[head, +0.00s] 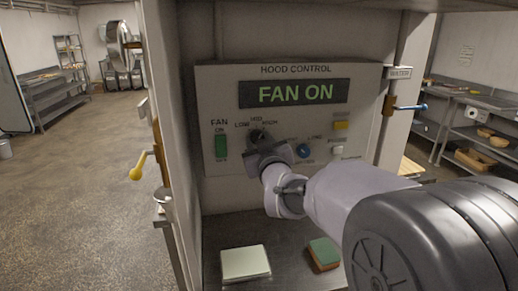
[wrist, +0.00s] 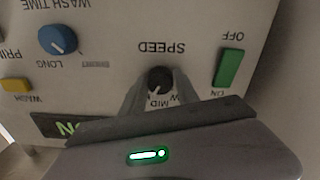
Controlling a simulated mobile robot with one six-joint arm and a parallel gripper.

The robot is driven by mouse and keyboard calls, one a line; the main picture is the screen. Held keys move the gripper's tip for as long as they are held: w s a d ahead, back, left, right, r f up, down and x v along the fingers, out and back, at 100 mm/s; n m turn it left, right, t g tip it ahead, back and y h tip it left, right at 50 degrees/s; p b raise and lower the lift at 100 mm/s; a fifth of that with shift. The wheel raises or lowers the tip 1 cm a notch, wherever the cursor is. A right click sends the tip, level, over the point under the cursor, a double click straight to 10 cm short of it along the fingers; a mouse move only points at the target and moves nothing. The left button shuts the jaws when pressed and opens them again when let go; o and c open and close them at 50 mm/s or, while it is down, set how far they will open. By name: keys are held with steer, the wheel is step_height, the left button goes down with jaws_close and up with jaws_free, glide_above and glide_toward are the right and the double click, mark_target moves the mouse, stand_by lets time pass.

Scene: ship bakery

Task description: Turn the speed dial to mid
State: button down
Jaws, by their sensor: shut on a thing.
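The black speed dial (wrist: 160,76) is on the hood control panel (head: 220,95), under the lit "FAN ON" display (head: 294,92). The wrist view is upside down. My gripper (wrist: 157,86) has a grey finger on each side of the dial and is shut on it. In the head view my gripper (head: 262,143) covers the lower part of the dial (head: 257,134). The dial's pale pointer shows in the wrist view, pointing down and slightly left, close to the MID label. The LOW label is partly hidden by a finger.
A green fan switch (head: 221,146) is left of the dial. A blue wash time dial (head: 303,151), a yellow button (head: 341,126) and a white button (head: 338,148) are to the right. A pale block (head: 245,263) and a green-topped sponge (head: 324,253) lie on the counter below.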

steer(key=n+b, duration=0.3)
steer(key=n, duration=0.2)
steer(key=shift+n, duration=0.3)
stand_by(0.4)
steer(key=c, duration=0.9)
jaws_free()
steer(key=p+v, duration=0.1)
steer(key=v, duration=1.6)
steer(key=shift+s, duration=0.2)
steer(key=shift+d+r, duration=0.1)
